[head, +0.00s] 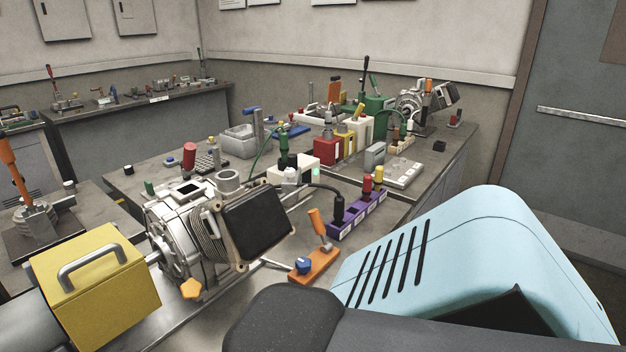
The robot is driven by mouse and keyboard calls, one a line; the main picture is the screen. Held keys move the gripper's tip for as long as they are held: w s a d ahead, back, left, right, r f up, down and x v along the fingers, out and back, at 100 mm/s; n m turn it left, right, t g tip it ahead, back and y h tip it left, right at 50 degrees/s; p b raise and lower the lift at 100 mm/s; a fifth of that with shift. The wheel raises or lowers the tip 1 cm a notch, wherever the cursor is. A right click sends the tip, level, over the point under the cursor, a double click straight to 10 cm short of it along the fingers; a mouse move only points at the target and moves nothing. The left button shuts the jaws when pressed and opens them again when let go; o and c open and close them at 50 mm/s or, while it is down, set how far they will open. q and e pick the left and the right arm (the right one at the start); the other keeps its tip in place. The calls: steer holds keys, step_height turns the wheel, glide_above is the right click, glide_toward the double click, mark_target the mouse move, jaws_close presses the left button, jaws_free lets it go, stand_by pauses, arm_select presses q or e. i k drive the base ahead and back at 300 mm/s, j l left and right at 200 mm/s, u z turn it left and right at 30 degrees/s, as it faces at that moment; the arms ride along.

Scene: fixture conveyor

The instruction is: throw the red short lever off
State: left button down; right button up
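Several levers and handles stand about, and I cannot tell for sure which one is the red short lever. A thick red upright handle (189,155) stands on the bench behind the silver machine, left of centre. A small red box (325,151) stands further back, right of centre, in a row with a yellow one and a white one; small handles show around their tops. A slim red-topped lever (49,72) stands on the far left bench, too small to tell its position. Neither of my grippers is in view.
A silver machine (183,230) with a dark block, and a yellow box (95,285) with a grey handle, fill the left front. An orange lever on an orange base (316,266) and a purple socket strip (357,213) stand at the centre. A light-blue casing (480,260) blocks the right front.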

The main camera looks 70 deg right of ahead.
mark_target(190, 147)
steer(key=z, duration=1.55)
